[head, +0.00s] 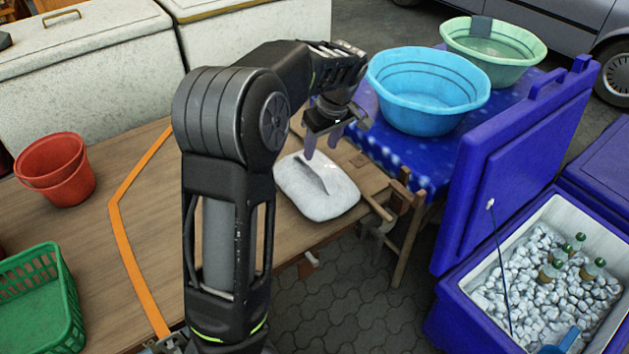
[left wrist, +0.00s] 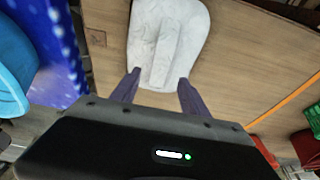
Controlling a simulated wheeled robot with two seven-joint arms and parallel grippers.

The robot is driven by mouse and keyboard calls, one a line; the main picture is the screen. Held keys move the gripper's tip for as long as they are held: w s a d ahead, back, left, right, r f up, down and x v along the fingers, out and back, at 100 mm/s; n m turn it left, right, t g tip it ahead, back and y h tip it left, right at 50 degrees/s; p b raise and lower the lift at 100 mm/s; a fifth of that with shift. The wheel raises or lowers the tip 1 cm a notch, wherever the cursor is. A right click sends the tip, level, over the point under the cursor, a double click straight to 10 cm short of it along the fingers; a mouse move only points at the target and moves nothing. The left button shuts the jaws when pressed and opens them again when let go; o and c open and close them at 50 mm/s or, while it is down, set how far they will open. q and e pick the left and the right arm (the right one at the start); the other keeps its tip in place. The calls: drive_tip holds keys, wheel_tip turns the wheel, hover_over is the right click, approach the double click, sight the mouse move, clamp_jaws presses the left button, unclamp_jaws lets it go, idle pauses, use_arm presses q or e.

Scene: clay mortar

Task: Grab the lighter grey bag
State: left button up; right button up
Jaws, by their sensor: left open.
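A light grey bag (head: 322,201) lies on the wooden table near its right end. It also shows in the left wrist view (left wrist: 168,42), at the top middle, just beyond the fingertips. My left gripper (head: 322,142) is open and points down above the far side of the bag. In the left wrist view its two purple fingers (left wrist: 158,90) are spread apart, with the bag's near edge between and ahead of them. Nothing is held between them. In the head view my left arm covers part of the table beside the bag. My right gripper is not in view.
Red buckets (head: 66,180) and a green basket (head: 42,300) stand at the table's left. A blue basin (head: 427,85) and a green basin (head: 500,68) stand on a blue cloth (head: 395,155) behind right. An open blue cooler (head: 455,310) with ice and bottles is at right.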

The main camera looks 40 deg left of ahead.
sight(315, 163)
use_arm(q)
drive_tip(key=shift+a+f, duration=0.15)
drive_tip(key=shift+f, duration=0.35)
drive_tip(key=x, duration=0.5)
drive_tip(key=shift+a+p, duration=0.2)
drive_tip(key=shift+p, duration=0.15)
drive_tip(key=shift+c, duration=0.4)
clamp_jaws()
drive_tip(key=shift+w, duration=0.1)
idle(0.8)
